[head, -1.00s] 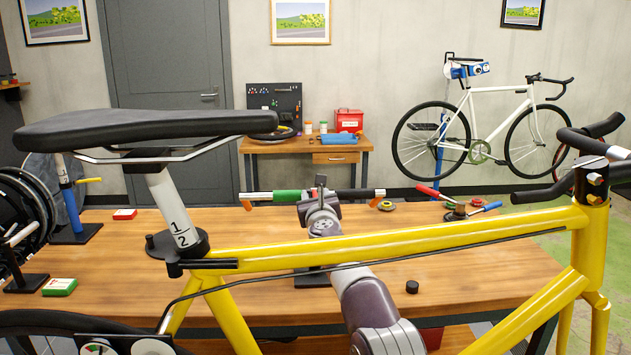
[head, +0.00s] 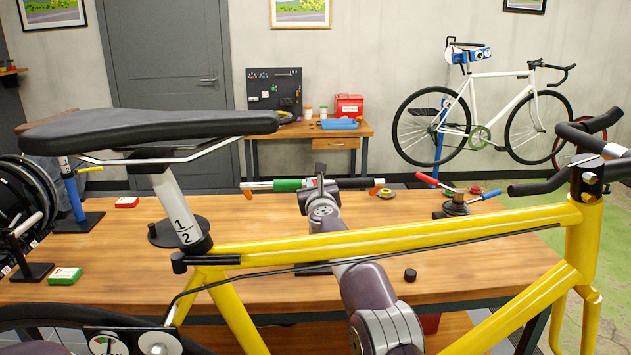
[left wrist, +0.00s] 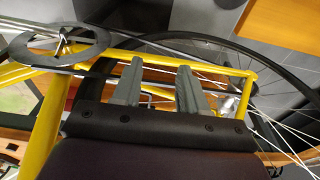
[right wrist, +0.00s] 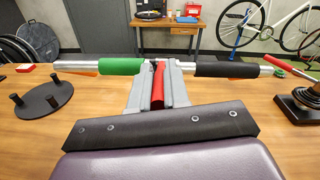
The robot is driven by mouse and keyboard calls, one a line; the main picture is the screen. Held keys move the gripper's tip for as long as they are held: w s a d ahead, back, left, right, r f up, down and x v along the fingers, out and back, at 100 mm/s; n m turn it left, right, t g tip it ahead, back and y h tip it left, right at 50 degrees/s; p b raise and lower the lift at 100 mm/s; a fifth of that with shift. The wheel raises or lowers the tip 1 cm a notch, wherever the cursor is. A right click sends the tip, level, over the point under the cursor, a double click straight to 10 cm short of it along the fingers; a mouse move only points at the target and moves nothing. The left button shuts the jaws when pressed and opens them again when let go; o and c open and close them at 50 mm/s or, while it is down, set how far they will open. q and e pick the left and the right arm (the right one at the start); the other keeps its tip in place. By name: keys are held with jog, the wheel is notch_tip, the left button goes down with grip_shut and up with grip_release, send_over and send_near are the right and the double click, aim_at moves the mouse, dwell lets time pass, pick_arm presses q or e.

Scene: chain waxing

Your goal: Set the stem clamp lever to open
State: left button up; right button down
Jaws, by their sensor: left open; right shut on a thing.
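The yellow bike (head: 400,235) stands in front of me, its black handlebar (head: 545,190) and stem area (head: 600,165) at the right. I cannot make out the stem clamp lever's position. My right gripper (right wrist: 158,75) is shut on a narrow red part (right wrist: 158,88) between its fingers. A bar with a green sleeve (right wrist: 121,67) and a black sleeve (right wrist: 227,70) crosses just beyond the fingertips; whether it joins the red part is unclear. In the head view this gripper (head: 320,188) is above the bench, beyond the top tube. My left gripper (left wrist: 158,75) is open and empty over the bike's yellow rear frame tubes.
The wooden bench (head: 370,285) holds a dark round stand (head: 178,232), a green-and-white box (head: 65,276) and a small black knob (head: 410,275). Red and blue handles (head: 432,182) rise from a dark round piece at its right. The saddle (head: 150,130) is at left.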

jog(key=r+g+p, duration=0.1)
jog(key=p, duration=0.3)
jog(key=shift+w+p, duration=0.1)
jog(key=shift+p, duration=0.25)
jog(key=shift+f, duration=0.35)
jog(key=c, duration=1.1)
grip_release()
pick_arm(q)
notch_tip(320, 180, up, 6)
jog(key=shift+f, duration=0.1)
jog(key=shift+b, duration=0.3)
